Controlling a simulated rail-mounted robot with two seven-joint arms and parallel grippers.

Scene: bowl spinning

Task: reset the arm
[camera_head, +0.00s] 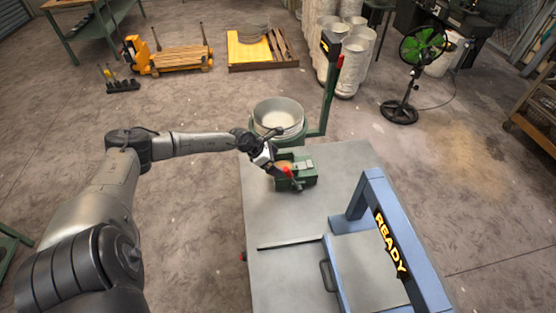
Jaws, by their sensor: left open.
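My left arm comes in from the left and reaches over the far left part of the grey table (285,222). My left gripper (284,170) is open, at a small green machine (306,180) with a red part on it. The gripper is small in the picture, so I cannot tell whether it touches the machine. A large pale metal bowl (278,117) sits on a green stand just beyond the table's far edge. My right gripper is not in view.
A blue frame with a "READY" sign (391,243) stands on the table's right side. A thin dark bar (290,243) lies at the table's middle. A fan (405,75) and stacked pale buckets (347,60) stand farther back.

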